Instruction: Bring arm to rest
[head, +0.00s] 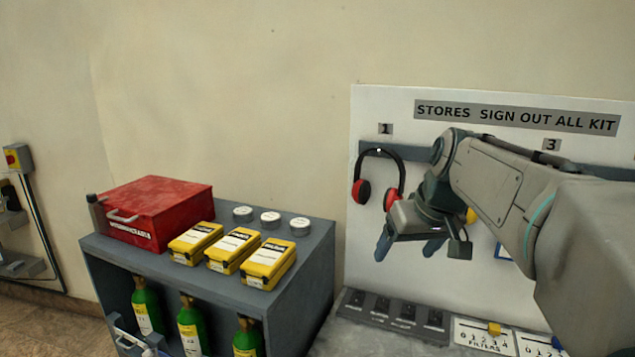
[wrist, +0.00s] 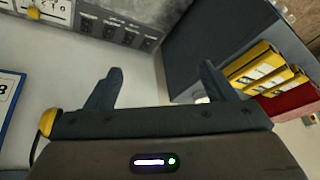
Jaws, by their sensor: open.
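My gripper (head: 424,238) hangs at the end of my raised arm on the right of the head view, in front of the white stores board (head: 480,103). In the wrist view its two dark fingers (wrist: 160,73) stand well apart, with nothing between them. The gripper is open and empty, and touches nothing that I can see. My arm hides part of the board and some of what hangs there.
Red and black ear defenders (head: 362,190) hang beside my gripper. A grey shelf unit (head: 318,262) at left carries a red box (head: 160,205), yellow cases (head: 268,264) and white round tins (head: 270,217); green cylinders (head: 190,325) stand inside. A counter with dark slots (head: 405,312) lies below.

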